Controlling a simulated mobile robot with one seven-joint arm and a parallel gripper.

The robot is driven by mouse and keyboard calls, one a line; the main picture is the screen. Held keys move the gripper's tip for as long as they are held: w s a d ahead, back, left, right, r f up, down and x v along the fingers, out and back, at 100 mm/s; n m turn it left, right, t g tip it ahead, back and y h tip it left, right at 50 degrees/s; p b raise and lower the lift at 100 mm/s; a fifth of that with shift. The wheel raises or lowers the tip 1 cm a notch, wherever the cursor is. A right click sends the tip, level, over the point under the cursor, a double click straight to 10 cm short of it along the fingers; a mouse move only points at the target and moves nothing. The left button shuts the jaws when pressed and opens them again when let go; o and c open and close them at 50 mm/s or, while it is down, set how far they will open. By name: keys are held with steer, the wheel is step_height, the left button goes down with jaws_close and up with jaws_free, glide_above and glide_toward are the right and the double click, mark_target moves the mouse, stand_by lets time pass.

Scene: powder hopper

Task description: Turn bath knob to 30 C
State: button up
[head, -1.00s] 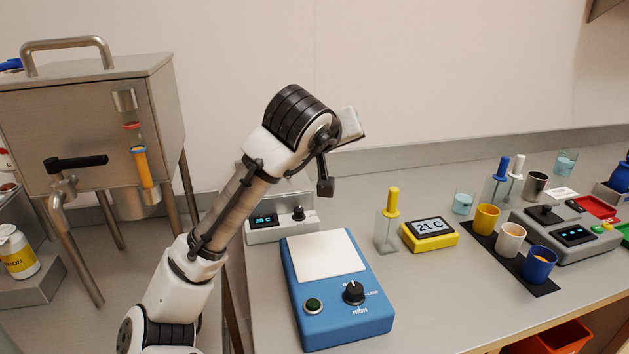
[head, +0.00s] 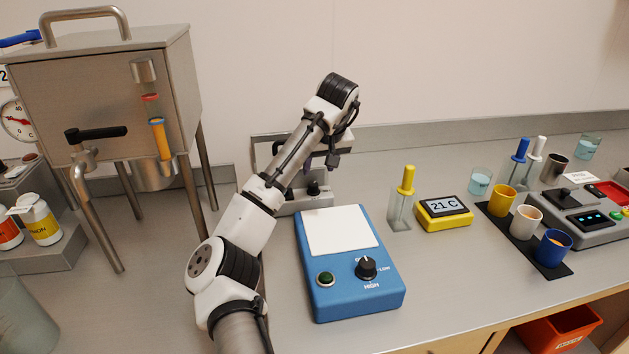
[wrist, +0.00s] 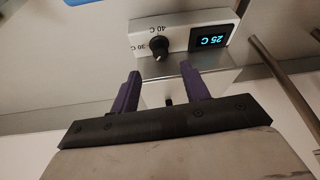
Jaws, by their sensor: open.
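The bath knob (head: 313,188) is a small black dial on a white control panel (head: 318,204) behind the blue hotplate. In the wrist view the knob (wrist: 158,45) sits beside marks for 30 C and 40 C, and the lit display (wrist: 210,40) appears to read 25 C. My gripper (wrist: 160,72) is open, with its two purple fingers apart and nothing between them. The knob lies just beyond the fingertips, roughly centred on the gap, with no visible contact. My arm hides the display there.
The blue hotplate (head: 385,297) stands in front of the bath. A glass with a yellow-handled tool (head: 405,185) and a yellow 21 C meter (head: 443,212) stand to the right. The steel hopper (head: 110,100) stands at left on legs. Cups stand on a black mat (head: 504,229) farther right.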

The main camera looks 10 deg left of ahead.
mark_target(313, 184)
steer(key=p+x, duration=0.1)
steer(key=x, duration=0.6)
steer(key=shift+f+p, duration=0.25)
steer(key=shift+p, duration=0.05)
steer(key=shift+c, duration=0.5)
steer(key=c, duration=0.9)
steer(key=m+h+p, duration=0.1)
steer(key=m, duration=0.2)
steer(key=shift+a+m, duration=0.1)
steer(key=shift+m, duration=0.2)
steer(key=shift+a+m+t+h+p, duration=0.15)
steer(key=shift+m+h+p, duration=0.3)
steer(key=shift+m, duration=0.45)
steer(key=shift+m+t+h+p, duration=0.15)
steer(key=shift+m+h+p, duration=0.25)
steer(key=shift+m, duration=0.5)
